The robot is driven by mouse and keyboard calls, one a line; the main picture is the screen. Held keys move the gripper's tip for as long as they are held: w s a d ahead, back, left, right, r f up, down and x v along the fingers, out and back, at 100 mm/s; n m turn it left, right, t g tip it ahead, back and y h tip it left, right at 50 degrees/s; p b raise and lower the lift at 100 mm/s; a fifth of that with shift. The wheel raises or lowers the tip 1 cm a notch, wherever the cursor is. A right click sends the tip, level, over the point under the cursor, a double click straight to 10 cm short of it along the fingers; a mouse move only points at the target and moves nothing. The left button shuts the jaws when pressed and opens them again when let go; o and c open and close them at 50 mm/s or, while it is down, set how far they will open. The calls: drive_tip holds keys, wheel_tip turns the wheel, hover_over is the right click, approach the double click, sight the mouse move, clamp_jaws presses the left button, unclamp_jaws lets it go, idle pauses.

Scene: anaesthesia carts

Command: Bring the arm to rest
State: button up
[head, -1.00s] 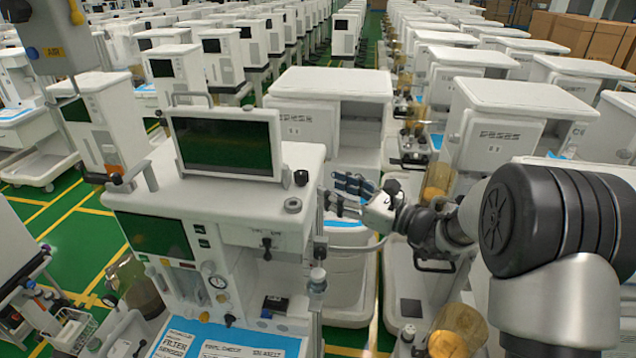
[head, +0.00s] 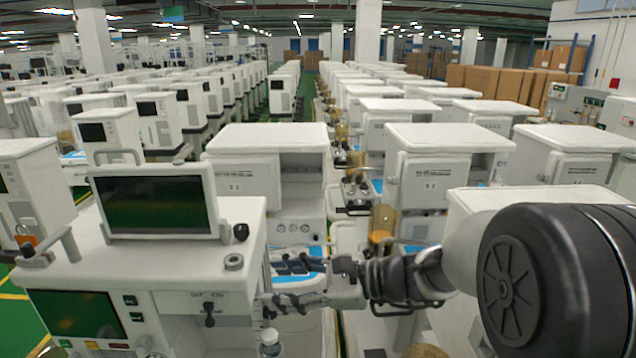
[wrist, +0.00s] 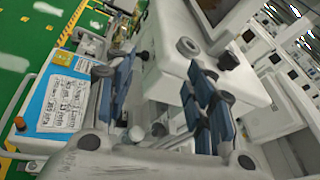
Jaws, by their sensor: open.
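My gripper (head: 282,284) is in the lower middle of the head view, beside the right side of the nearest anaesthesia cart (head: 185,225). My arm reaches in from the right, and the gripper points left. In the wrist view its blue-padded fingers (wrist: 160,92) are spread apart, with nothing held between them. The white cart body (wrist: 172,75) shows behind and between the fingers. Whether a finger touches the cart cannot be told.
The near cart carries a dark monitor (head: 155,200). Another white cart (head: 268,165) stands just behind the gripper. Long rows of carts fill the hall, with a narrow aisle between them. In the wrist view, a blue-edged work surface with a printed sheet (wrist: 65,103) lies left.

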drive_tip(key=s+d+f+n+g+h+b, duration=0.25)
drive_tip(key=s+f+n+b, duration=0.2)
drive_tip(key=s, duration=0.55)
drive_tip(key=s+d+f+n+t+h+b, duration=0.2)
drive_tip(key=s+d+f+n+h+b, duration=0.3)
drive_tip(key=d, duration=0.4)
drive_tip(key=s+d+f+n+t+h+b, duration=0.2)
drive_tip(key=s+d+f+n+h+b, duration=0.3)
drive_tip(key=s+d+f+n+h, duration=0.2)
drive_tip(key=s+d+f, duration=0.2)
drive_tip(key=s+d, duration=0.1)
drive_tip(key=shift+s+f+b, duration=0.2)
drive_tip(key=shift+f+b, duration=0.1)
drive_tip(key=shift+c, duration=0.6)
